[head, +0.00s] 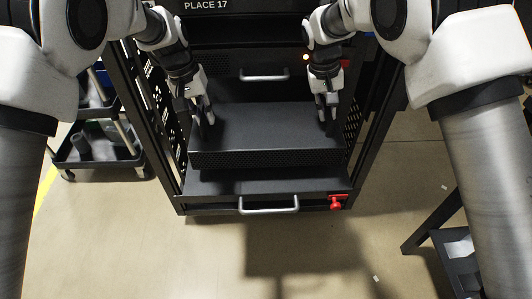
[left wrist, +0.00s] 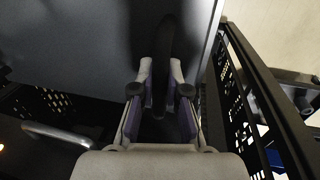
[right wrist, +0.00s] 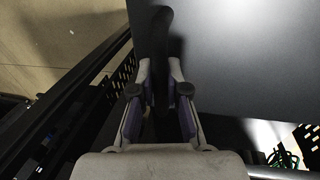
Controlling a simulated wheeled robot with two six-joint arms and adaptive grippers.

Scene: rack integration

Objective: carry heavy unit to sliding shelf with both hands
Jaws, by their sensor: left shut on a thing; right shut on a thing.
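The heavy unit (head: 265,130) is a flat black box with a perforated front, level between the side posts of the rack. Below it is the sliding shelf (head: 230,186), a dark surface with a silver handle on its front. My left gripper (head: 206,118) is shut on a dark upright handle (left wrist: 165,50) at the unit's left side. My right gripper (head: 328,114) is shut on a matching handle (right wrist: 160,45) at its right side. The unit's top also shows in the left wrist view (left wrist: 70,50) and the right wrist view (right wrist: 240,60). Whether its underside touches the shelf is hidden.
The black rack (head: 160,140) has perforated side panels close to both grippers. A drawer with a silver handle (head: 265,77) is above the unit. A red latch (head: 338,201) sits at the shelf's front right. A cart (head: 100,158) stands left, a dark table (head: 440,225) right.

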